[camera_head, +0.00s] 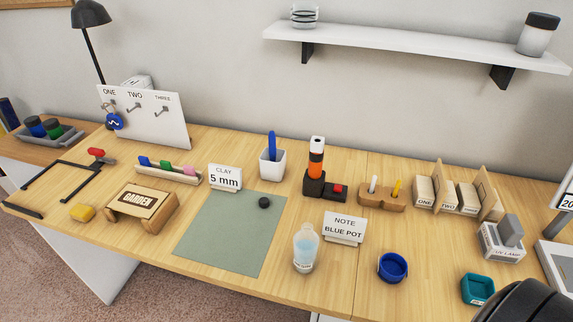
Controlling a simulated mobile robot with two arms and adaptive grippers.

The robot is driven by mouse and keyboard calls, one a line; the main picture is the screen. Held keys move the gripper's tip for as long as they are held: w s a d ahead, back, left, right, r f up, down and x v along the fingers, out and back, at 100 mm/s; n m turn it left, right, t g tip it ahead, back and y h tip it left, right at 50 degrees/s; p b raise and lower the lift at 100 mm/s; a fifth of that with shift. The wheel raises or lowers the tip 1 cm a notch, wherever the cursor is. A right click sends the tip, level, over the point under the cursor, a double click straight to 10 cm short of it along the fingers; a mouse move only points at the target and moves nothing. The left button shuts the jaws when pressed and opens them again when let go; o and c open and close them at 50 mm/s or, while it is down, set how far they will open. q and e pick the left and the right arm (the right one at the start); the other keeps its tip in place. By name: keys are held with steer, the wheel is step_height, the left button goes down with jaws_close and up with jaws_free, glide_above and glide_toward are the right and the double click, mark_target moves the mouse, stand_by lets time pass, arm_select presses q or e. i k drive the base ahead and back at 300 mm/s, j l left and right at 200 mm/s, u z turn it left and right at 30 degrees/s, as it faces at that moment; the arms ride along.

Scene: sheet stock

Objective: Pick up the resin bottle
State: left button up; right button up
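A clear bottle (306,252) with pale liquid and a small white label stands upright on the table near its front edge, just right of the green mat (215,240). It is probably the resin bottle; its label is too small to read. Nothing touches it. A small round black piece (264,202) lies on the mat. A dark rounded shape at the bottom right corner looks like part of my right arm. No fingers of either gripper are in view.
A "NOTE BLUE POT" card (344,228) stands right behind the bottle. A blue pot (392,267) and a teal box (477,289) are to its right. An orange-and-black tool (316,165) stands farther back. The mat is mostly bare.

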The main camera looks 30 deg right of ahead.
mark_target(306, 241)
steer(key=l+z, duration=0.1)
steer(key=z, duration=0.85)
